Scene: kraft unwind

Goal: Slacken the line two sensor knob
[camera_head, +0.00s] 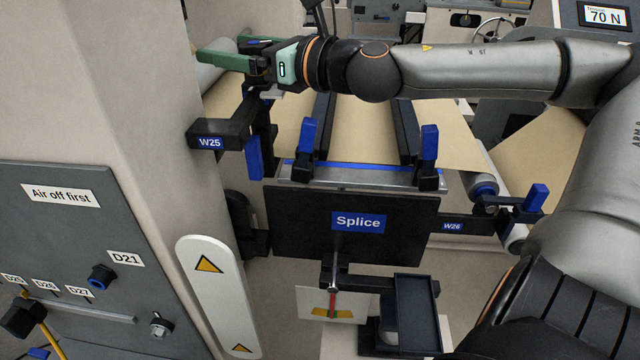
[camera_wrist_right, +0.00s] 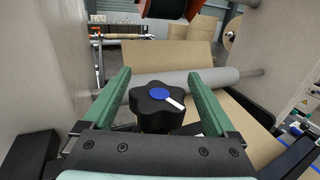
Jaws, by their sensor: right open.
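A black lobed knob (camera_wrist_right: 156,104) with a blue cap and a white pointer mark shows in the right wrist view. It stands between the two green fingers of my right gripper (camera_wrist_right: 159,80), with gaps on both sides. In the head view my right gripper (camera_head: 222,52) is open at the upper left, above the bracket labelled W25 (camera_head: 210,141). A little of the knob, with its blue cap (camera_head: 259,41), shows there behind the near finger; the rest is hidden. No label on the knob is readable. My left gripper is not in view.
A pale wall panel (camera_head: 110,90) stands close left of the gripper, and a grey roller (camera_wrist_right: 210,80) lies beyond the knob. Kraft web (camera_head: 365,130) runs below my right arm. A Splice plate (camera_head: 300,240) and the W26 bracket (camera_head: 470,225) are lower. A display (camera_head: 605,15) reads 70 N.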

